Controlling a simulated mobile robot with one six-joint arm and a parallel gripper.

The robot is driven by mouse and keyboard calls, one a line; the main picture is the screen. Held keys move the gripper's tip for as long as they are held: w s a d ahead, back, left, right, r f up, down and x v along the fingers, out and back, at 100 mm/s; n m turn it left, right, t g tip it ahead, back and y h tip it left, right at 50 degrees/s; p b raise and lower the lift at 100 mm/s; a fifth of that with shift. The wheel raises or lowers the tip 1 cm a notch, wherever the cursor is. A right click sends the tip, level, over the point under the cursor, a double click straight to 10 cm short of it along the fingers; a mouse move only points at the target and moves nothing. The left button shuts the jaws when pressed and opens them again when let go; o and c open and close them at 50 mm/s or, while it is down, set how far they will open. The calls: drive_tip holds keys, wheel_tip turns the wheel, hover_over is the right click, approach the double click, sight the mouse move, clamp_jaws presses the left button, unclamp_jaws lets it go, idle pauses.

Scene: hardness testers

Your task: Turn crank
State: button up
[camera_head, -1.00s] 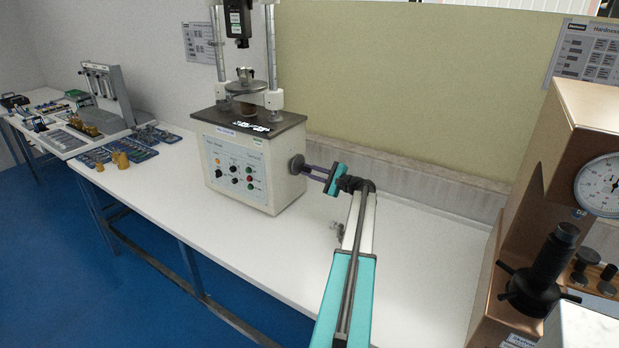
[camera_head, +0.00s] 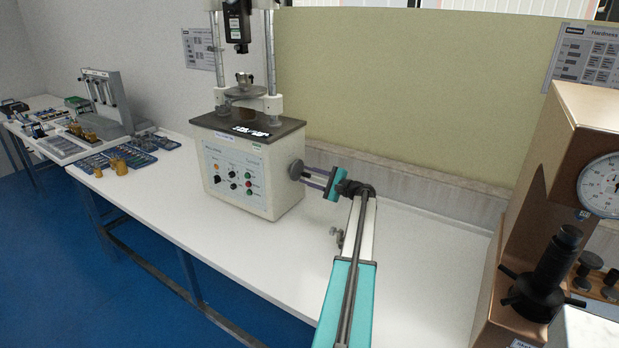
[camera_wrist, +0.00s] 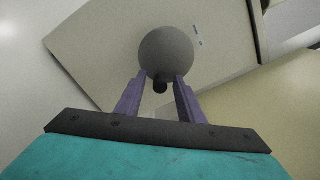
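The crank is a grey round disc (camera_head: 296,170) on the right side of a white testing machine (camera_head: 237,182). In the wrist view the disc (camera_wrist: 166,50) faces me, with a short dark handle (camera_wrist: 160,86) low on it. My gripper (camera_head: 305,176) reaches the disc from the right. In the wrist view its two purple fingers (camera_wrist: 159,78) stand apart, one on each side of the handle, with a gap visible beside it. The fingertips overlap the disc's lower edge; whether they touch it I cannot tell.
The machine stands on a long white table (camera_head: 420,270) against a low wall ledge and a yellowish panel (camera_head: 400,100). A brown hardness tester (camera_head: 530,190) with a dial stands at the right. Brass weights (camera_head: 120,165) and trays lie at the left. The tabletop around my arm is mostly clear.

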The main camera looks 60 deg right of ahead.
drive_tip(key=s+b, duration=0.3)
drive_tip(key=s, duration=1)
drive_tip(key=shift+s, duration=0.4)
drive_tip(key=shift+a+r, duration=0.1)
drive_tip(key=shift+r, duration=0.05)
